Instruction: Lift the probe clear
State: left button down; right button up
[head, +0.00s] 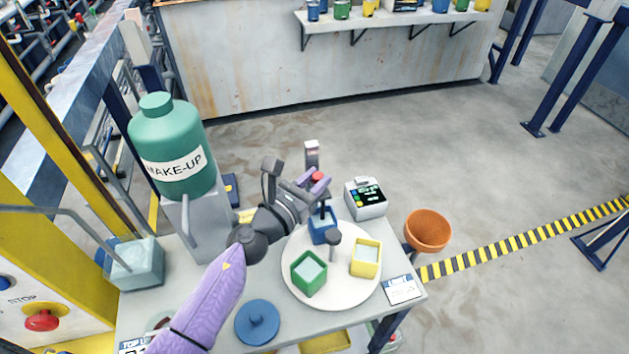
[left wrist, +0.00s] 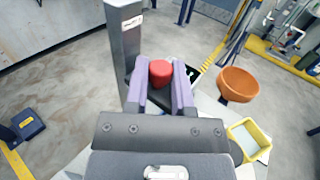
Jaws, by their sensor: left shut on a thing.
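The probe shows as a red cap (head: 317,176) between the purple fingertips of my left gripper (head: 313,184). In the left wrist view the red cap (left wrist: 160,72) sits between the two fingers (left wrist: 163,88), which are shut on it. The blue square cup (head: 322,231) stands below the gripper on the round white plate (head: 295,236). The probe's lower end is hard to make out, and I cannot tell whether it is inside the blue cup. My right gripper is not in view.
A green cup (head: 308,275) and a yellow cup (head: 365,258) share the plate, around a dark knob (head: 333,238). A grey post (head: 312,153) stands just behind the gripper. A meter (head: 366,198) and an orange bowl (head: 428,230) are right. A green make-up jug (head: 170,140) stands left.

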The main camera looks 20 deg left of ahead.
pick_arm(q)
notch_tip(320, 180, up, 3)
jog(key=shift+r+p, duration=0.1)
jog(key=shift+p, duration=0.65)
jog(key=shift+w+f, duration=0.1)
jog(key=shift+f, duration=0.1)
jog(key=c, duration=0.7)
grip_release()
jog(key=shift+c, duration=0.2)
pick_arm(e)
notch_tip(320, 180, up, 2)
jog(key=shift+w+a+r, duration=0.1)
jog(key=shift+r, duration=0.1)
pick_arm(q)
jog(key=shift+f, duration=0.1)
jog(key=b+v, duration=0.1)
jog(key=v, duration=0.9)
jog(key=shift+b, duration=0.3)
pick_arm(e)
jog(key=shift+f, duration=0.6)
